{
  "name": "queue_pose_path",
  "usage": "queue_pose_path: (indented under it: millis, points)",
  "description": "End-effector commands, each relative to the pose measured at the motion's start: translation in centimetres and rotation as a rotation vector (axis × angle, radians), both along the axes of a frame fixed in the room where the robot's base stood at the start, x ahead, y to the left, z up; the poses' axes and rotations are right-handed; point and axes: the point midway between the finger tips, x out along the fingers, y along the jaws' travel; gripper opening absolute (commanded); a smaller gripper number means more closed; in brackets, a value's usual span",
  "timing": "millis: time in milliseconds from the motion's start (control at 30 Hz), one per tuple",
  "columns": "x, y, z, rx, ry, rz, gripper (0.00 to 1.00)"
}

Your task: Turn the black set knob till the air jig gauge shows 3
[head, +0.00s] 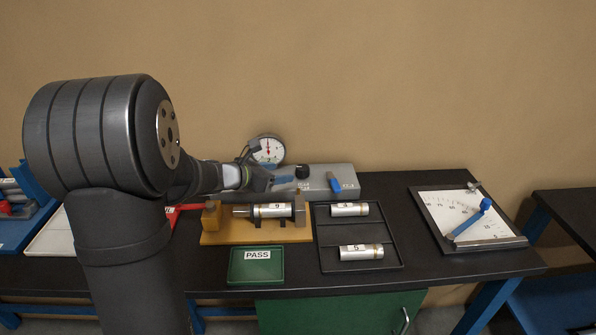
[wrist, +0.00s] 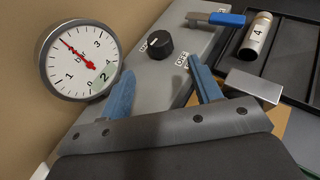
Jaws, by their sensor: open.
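The black set knob (head: 302,171) stands on the grey air jig box (head: 318,182); the knob (wrist: 159,44) also shows in the wrist view. The round white gauge (head: 267,150) is at its left; in the wrist view the gauge (wrist: 81,60) has a red needle pointing up-left, between 1 and 3, near where 2 falls. My gripper (wrist: 163,88) is open and empty. Its blue fingers are spread, with the knob beyond the tips and apart from them. In the head view my gripper (head: 284,184) is left of the knob.
A blue lever (head: 335,183) sits on the box right of the knob. In front are a wooden fixture (head: 230,232) with a cylinder, a black tray (head: 325,232) with two cylinders, and a green PASS tray (head: 256,279).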

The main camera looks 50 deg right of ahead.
Motion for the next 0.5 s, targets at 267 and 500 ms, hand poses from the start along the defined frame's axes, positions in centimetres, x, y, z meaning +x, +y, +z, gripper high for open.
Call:
queue_pose_path:
  millis: [267,500]
  points:
    - [-0.6,-5.5,-2.3,0.001,0.001,-0.003,0.58]
    - [-0.8,-8.0,-3.3,0.000,-0.001,-0.001,0.58]
